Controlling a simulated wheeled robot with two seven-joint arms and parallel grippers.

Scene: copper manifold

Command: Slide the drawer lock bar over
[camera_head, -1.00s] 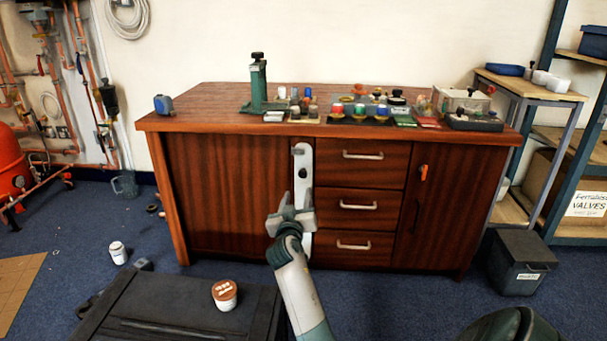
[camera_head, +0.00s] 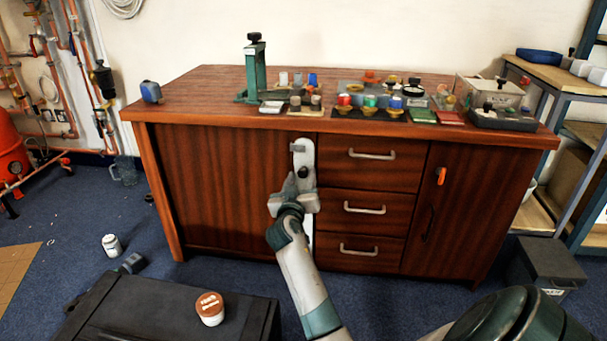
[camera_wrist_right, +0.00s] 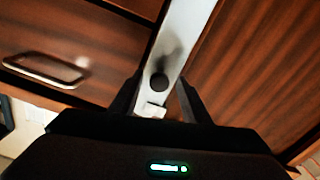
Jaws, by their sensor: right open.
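The lock bar is a pale metal upright strip (camera_head: 303,155) on the cabinet front, just left of the three drawers. It has a dark round knob or hole near its upper part. My right gripper (camera_head: 294,190) is open in front of the bar and covers its middle. In the right wrist view the bar (camera_wrist_right: 183,40) runs between the two dark fingers (camera_wrist_right: 160,100), with the black round knob just beyond the fingertips. I cannot tell whether the fingers touch the bar. My left gripper is not in view.
The drawers have metal handles (camera_head: 365,209). An orange latch (camera_head: 441,175) is on the right door. Jars and a green press (camera_head: 254,70) stand on the cabinet top (camera_head: 200,90). A black case (camera_head: 160,310) with a jar (camera_head: 210,308) lies in front.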

